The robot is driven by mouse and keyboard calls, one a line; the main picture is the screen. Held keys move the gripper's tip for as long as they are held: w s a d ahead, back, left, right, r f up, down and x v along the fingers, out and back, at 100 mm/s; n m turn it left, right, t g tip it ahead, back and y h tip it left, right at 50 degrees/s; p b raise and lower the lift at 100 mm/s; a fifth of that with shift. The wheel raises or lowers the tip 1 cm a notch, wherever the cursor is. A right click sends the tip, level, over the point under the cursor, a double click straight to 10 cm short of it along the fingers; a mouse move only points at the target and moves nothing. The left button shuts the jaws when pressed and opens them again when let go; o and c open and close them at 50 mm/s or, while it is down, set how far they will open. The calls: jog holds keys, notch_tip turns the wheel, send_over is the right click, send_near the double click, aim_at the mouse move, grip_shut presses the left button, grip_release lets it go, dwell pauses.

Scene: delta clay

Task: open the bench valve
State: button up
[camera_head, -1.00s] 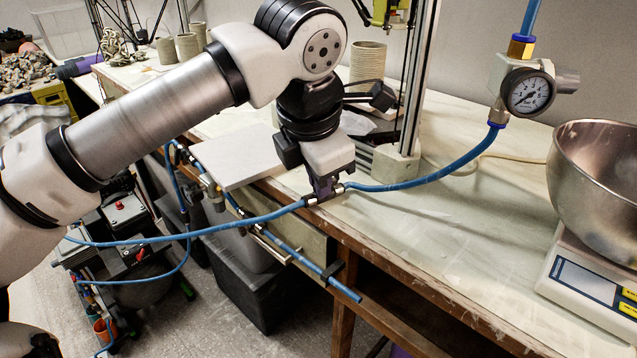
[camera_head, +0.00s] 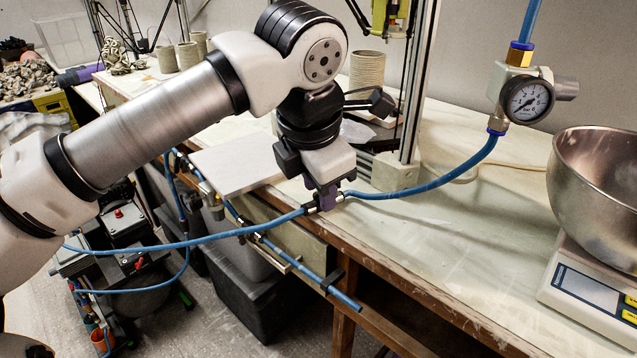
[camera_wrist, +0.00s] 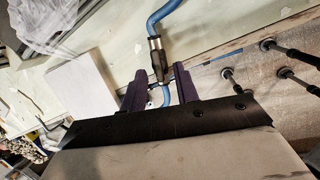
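The bench valve (camera_head: 311,208) is a small dark and metal fitting in line with the blue hose, at the bench's front edge. In the wrist view the valve (camera_wrist: 158,62) lies just beyond and between the fingertips. My gripper (camera_head: 329,199) points down over the valve from above. In the wrist view its two purple fingers (camera_wrist: 160,80) stand apart, one to each side of the fitting, with gaps visible. Whether a finger touches the valve I cannot tell. The valve's handle is largely hidden by the fingers in the head view.
The blue hose (camera_head: 425,186) rises to a regulator with a pressure gauge (camera_head: 527,101). A steel bowl (camera_head: 600,190) stands on a scale (camera_head: 588,290) at the right. A pale board (camera_head: 235,163) lies left of my gripper. A metal upright (camera_head: 415,90) stands close behind it.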

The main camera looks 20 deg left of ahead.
jog(key=shift+r, duration=0.1)
jog(key=p+v, duration=0.9)
jog(key=v, duration=0.4)
jog(key=shift+r, duration=0.3)
jog(key=shift+s, duration=0.1)
